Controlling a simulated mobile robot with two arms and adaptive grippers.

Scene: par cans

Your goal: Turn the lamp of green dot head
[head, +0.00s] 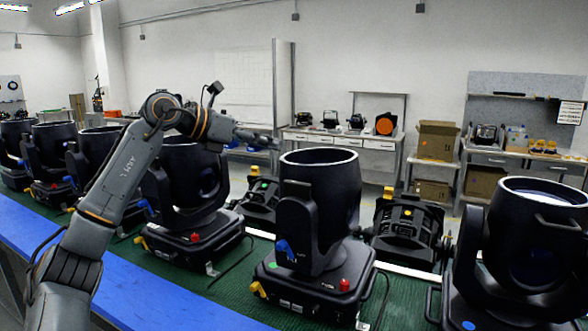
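The head with the green dot (326,190) is a black moving-head lamp, its can pointing upward in its yoke on a square base. The green dot is on the base's left side, near a blue lever, with a red knob at the front right. My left gripper (262,139) is above and left of this can's rim, pointing right, apart from it. It appears small and dark; whether its fingers are open or shut is unclear. My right gripper is out of view.
A blue-dot head (530,250) stands at the right. Several similar heads (178,190) line the green mat to the left. Smaller black units (408,229) lie behind. A blue strip (190,300) runs along the front. Workbenches and boxes (437,140) stand against the back wall.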

